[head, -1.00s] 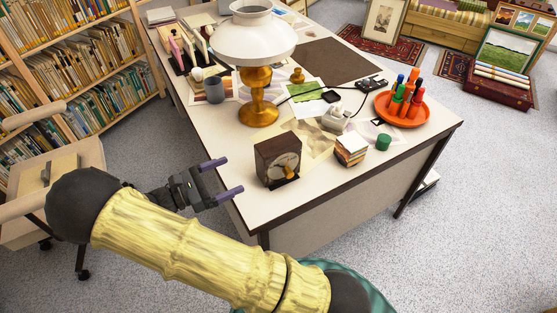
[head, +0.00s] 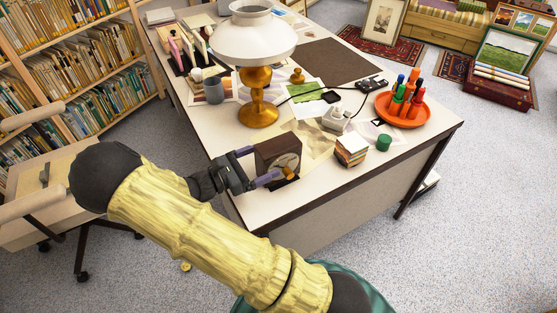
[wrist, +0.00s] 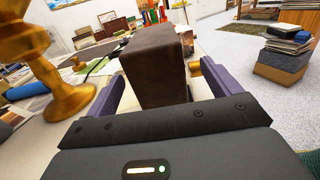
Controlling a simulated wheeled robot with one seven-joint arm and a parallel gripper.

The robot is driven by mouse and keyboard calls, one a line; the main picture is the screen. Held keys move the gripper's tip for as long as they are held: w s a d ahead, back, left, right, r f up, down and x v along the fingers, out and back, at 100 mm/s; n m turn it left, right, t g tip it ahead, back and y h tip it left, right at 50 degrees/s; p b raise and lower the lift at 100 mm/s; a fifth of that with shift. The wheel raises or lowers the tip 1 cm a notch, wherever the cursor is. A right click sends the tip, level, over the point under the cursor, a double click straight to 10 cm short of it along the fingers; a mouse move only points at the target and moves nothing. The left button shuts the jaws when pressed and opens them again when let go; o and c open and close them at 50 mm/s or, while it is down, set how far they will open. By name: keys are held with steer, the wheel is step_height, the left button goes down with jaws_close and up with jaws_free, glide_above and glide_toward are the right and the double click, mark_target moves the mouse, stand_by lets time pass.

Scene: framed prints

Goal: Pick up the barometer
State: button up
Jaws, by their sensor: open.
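The barometer, a dark brown wooden box with a round dial (head: 280,156), stands upright on the near left corner of the desk (head: 330,185). My gripper (head: 258,166) is open at desk height, with its purple fingers reaching along the barometer. In the wrist view the barometer (wrist: 155,70) stands between the two open fingers, its dark side facing the camera. The left finger is apart from it, and the right finger is close to its right side. I cannot tell whether that finger touches. The dial is hidden in the wrist view.
A brass lamp with a white shade (head: 258,105) stands behind the barometer and close on the left in the wrist view (wrist: 60,90).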

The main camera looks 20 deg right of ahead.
mark_target(277, 154)
steer(key=d, duration=0.5)
steer(key=shift+d, duration=0.1)
steer(key=shift+r, duration=0.1)
steer(key=shift+w, duration=0.1)
steer(key=c, duration=1.8)
steer(key=shift+o, duration=0.2)
steer(key=shift+r, duration=0.45)
step_height(277, 154, up, 9)
steer(key=shift+r+p, duration=0.1)
steer(key=shift+p, duration=0.7)
